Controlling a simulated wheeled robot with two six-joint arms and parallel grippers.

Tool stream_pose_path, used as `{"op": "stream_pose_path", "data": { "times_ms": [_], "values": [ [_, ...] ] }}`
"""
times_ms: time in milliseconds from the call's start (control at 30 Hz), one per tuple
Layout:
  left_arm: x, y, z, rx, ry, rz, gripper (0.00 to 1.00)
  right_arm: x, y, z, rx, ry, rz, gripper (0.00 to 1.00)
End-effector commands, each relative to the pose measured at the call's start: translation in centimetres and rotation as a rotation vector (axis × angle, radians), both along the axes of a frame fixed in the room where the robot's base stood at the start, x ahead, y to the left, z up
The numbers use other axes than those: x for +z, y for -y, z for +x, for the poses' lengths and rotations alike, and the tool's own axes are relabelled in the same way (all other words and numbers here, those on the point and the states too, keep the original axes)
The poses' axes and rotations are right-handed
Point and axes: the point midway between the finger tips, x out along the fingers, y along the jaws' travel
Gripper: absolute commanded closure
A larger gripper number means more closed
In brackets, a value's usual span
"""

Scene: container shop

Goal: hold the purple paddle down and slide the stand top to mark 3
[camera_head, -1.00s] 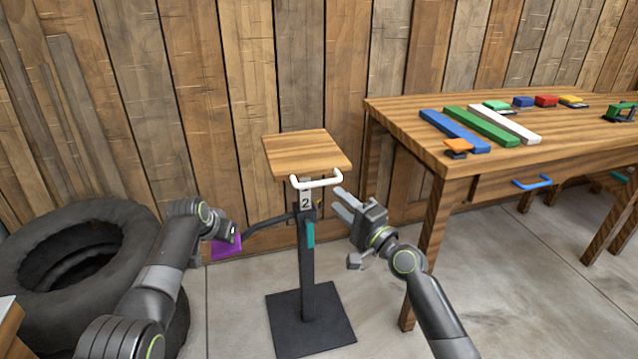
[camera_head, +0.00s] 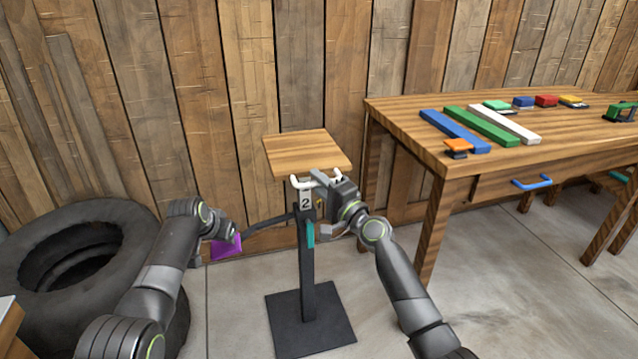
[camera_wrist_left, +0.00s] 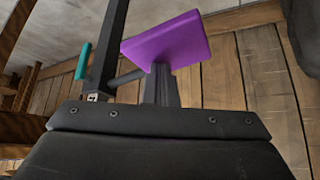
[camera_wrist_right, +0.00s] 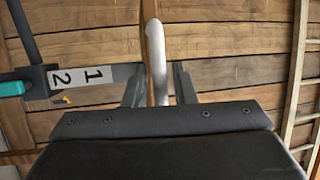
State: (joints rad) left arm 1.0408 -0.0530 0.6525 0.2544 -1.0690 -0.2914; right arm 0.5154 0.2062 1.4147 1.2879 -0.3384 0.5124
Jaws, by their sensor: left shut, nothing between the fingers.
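The stand has a square wooden top (camera_head: 306,152) with a white handle (camera_head: 298,183) on its front edge. Its black post (camera_head: 307,275) shows a mark 2 (camera_head: 306,202); marks 1 and 2 (camera_wrist_right: 76,76) show in the right wrist view. The purple paddle (camera_head: 228,249) sits at the end of a dark lever left of the post. My left gripper (camera_head: 234,234) is shut, its fingertips at the paddle (camera_wrist_left: 168,40), apparently touching it. My right gripper (camera_head: 318,178) is open, its fingers on both sides of the handle (camera_wrist_right: 155,60). Mark 3 is not visible.
A teal lever (camera_head: 310,234) sticks out from the post. A wooden table (camera_head: 400,112) with colored bars and blocks stands close on the right. A black tire (camera_head: 40,235) lies at the left. A plank wall is behind the stand.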

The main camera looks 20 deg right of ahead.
Motion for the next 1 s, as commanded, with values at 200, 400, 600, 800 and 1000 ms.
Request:
{"op": "stream_pose_path", "data": {
  "times_ms": [200,400,600,800,1000],
  "values": [
    [-0.2,0.0,-0.1,0.0,-0.005,0.0,1.0,0.0,0.0,0.0,0.0,0.0,0.0,1.0],
    [-0.2,0.0,-0.1,0.0,-0.005,0.0,1.0,0.0,0.0,0.0,0.0,0.0,0.0,1.0],
    [-0.2,0.0,-0.1,0.0,-0.005,0.0,1.0,1.0,0.0,0.0,0.004,0.004,-0.002,1.0],
    [-0.2,0.0,-0.1,0.0,-0.004,0.001,1.0,3.7,0.0,0.0,0.003,0.007,-0.004,1.0],
    [-0.2,0.0,-0.1,0.0,-0.004,0.001,1.0,5.8,0.0,0.0,0.003,0.005,-0.002,1.0]
  ]
}}
